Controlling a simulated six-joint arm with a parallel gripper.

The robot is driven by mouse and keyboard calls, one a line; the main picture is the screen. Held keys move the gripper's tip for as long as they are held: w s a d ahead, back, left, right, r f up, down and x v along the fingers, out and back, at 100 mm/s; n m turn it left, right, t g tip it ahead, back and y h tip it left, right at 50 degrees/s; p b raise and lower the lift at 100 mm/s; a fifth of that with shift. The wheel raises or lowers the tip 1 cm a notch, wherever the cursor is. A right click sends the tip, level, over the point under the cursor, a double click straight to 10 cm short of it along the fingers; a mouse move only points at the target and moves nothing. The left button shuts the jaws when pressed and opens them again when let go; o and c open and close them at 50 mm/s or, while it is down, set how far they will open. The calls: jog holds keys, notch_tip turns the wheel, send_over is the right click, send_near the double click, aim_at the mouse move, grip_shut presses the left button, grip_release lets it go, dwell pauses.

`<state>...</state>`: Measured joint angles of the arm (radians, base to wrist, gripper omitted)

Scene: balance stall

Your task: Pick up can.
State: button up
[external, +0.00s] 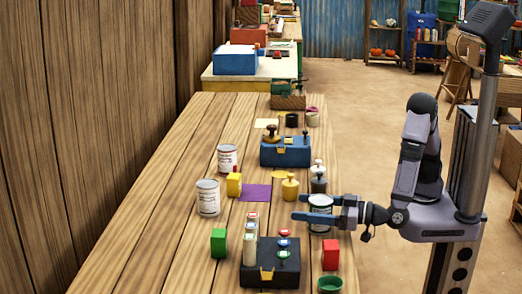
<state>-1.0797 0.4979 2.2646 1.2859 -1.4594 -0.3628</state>
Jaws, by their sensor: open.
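My gripper (302,206) has blue fingers that point left over the right side of the wooden table. Its jaws are open, with one finger on the near side and one on the far side of a can (321,208) with a pale lid. The fingers hide part of this can, and I cannot tell whether they touch it. A second can (208,198), white-labelled, stands upright left of the gripper. A third can (228,157), with a red and white label, stands behind the second one.
A dark box (258,274) with several coloured-top pieces stands in front, between a green block (218,243) and a red block (331,255). Yellow (290,188) and grey (318,182) weights stand just behind the gripper. A blue scale box (286,153) is farther back.

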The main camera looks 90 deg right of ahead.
jog(key=shift+w, duration=0.1)
jog(key=shift+c, duration=0.3)
jog(key=c, duration=1.4)
jog(key=shift+r, duration=0.15)
notch_tip(320, 180, up, 28)
jog(key=p, duration=2)
jog(key=shift+r, duration=0.15)
